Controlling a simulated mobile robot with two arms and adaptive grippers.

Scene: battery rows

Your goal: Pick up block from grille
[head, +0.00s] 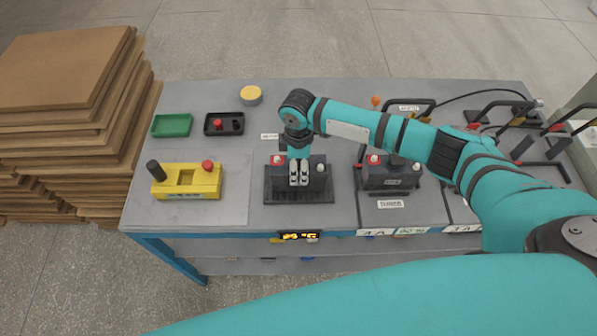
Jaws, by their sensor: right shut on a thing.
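A dark block (317,178) with a red terminal at its left end sits on the black slotted grille (298,197) at the middle of the bench. My right gripper (298,180) reaches down from above and is shut on the block at its middle. The fingers and wrist cover the block's centre and part of its top. The block looks upright, and I cannot tell whether it touches the grille. My left gripper is not in view.
A similar dark block (390,176) stands to the right. A yellow fixture (187,190) with black and red knobs is at the left. Behind are a green tray (172,125), a black tray (216,124) and a yellow round lid (251,95). Stacked brown boards (70,70) stand left of the bench.

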